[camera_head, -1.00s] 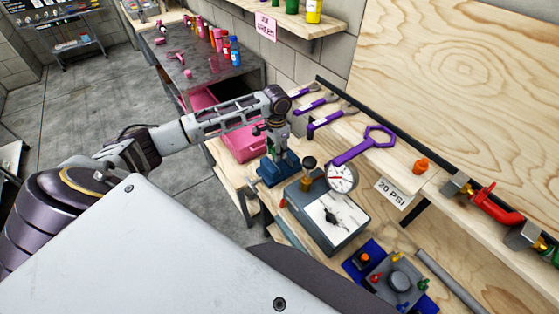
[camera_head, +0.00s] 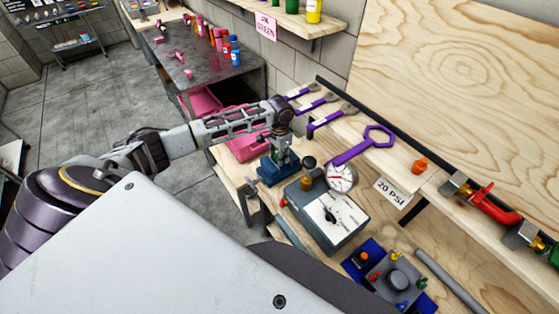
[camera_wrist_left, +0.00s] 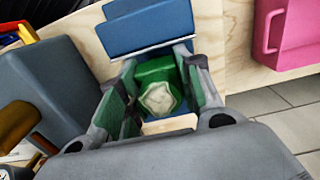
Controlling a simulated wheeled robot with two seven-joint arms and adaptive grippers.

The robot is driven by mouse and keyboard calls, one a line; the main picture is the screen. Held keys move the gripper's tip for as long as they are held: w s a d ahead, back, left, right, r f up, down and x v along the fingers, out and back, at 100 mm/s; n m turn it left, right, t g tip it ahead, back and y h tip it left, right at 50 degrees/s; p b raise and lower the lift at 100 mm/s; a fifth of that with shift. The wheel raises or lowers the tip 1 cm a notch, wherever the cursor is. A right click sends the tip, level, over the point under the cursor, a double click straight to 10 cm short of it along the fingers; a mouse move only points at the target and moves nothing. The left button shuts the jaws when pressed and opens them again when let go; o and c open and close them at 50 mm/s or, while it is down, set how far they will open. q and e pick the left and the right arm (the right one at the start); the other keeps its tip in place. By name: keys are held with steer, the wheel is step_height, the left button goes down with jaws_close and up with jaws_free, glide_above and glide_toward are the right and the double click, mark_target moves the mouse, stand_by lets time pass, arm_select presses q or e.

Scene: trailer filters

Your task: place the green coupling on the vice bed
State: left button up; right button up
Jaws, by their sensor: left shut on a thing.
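The green coupling (camera_wrist_left: 155,82) has a pale, roughly angular end facing the left wrist camera. My left gripper (camera_wrist_left: 156,75) is shut on it, with one finger on each side. In the head view my left gripper (camera_head: 282,150) points down over the blue vice (camera_head: 279,170) on the bench, and the coupling cannot be made out there. In the left wrist view the vice's blue jaw (camera_wrist_left: 150,28) lies just beyond the coupling. Part of the bed is hidden by the coupling and fingers, so I cannot tell whether they touch. My right gripper is out of view.
A grey tester box (camera_head: 325,215) with a dial gauge (camera_head: 342,178) stands close to the vice. Purple wrenches (camera_head: 362,145) lie on the wooden ledge behind. A pink box (camera_head: 245,148) is beyond the arm. A blue tray (camera_head: 362,255) holds small fittings near the front.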

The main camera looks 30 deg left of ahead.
arm_select(q)
steer(key=shift+f, duration=1.5)
steer(key=o, duration=1.1)
steer(key=shift+f, duration=0.1)
steer(key=shift+r+b, duration=0.45)
steer(key=shift+r, duration=5.7)
